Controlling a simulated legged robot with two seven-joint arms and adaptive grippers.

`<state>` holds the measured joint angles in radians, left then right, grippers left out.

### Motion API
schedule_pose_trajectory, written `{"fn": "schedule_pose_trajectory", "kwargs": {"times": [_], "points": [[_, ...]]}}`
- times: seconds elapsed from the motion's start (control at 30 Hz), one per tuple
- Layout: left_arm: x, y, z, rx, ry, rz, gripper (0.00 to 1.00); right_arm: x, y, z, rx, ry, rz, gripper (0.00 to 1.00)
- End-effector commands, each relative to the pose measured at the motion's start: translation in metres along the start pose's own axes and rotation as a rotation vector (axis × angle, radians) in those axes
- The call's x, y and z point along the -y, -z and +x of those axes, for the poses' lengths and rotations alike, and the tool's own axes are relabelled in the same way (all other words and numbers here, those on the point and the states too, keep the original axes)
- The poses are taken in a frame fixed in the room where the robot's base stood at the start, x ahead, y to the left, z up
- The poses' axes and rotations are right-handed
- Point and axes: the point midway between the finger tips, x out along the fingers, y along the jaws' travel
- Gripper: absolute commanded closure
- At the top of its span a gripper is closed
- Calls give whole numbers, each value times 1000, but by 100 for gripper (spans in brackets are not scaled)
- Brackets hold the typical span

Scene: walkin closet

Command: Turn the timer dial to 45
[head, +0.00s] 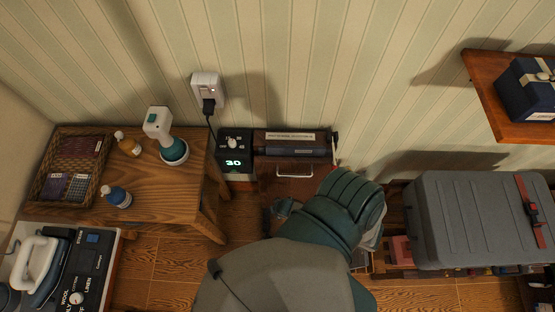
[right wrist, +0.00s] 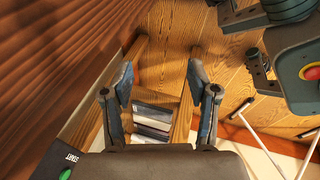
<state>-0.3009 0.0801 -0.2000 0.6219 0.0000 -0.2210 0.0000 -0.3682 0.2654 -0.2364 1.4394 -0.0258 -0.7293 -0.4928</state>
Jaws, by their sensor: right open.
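The timer (head: 235,150) is a small dark box by the wall, left of the brown trouser press. Its white dial (head: 232,142) sits above a green display (head: 233,162) that reads 30. My right gripper (right wrist: 160,84) is open with nothing between its fingers in the right wrist view. Beyond it are the wood floor and a low shelf with stacked items. In the head view my right arm covers most of that hand, below and right of the timer and apart from it. The timer's dial is not clearly seen in the right wrist view. My left gripper is not seen.
The trouser press (head: 292,143) stands right of the timer. A wooden table (head: 184,187) at left holds a basket, bottles and a steamer. A cord runs from the wall plug (head: 208,88) down near the timer. A grey suitcase (head: 470,220) and a wall shelf (head: 485,75) are at right.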

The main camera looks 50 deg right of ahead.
Motion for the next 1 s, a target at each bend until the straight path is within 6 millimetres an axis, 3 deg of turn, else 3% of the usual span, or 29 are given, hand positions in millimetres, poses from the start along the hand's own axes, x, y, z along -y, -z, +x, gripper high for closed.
{"fn": "schedule_pose_trajectory", "kwargs": {"times": [0.57,1.0], "points": [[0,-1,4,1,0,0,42,14,-8,11,9,18,60,42],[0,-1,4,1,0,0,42,100,-67,60,76,103,334,42]]}}
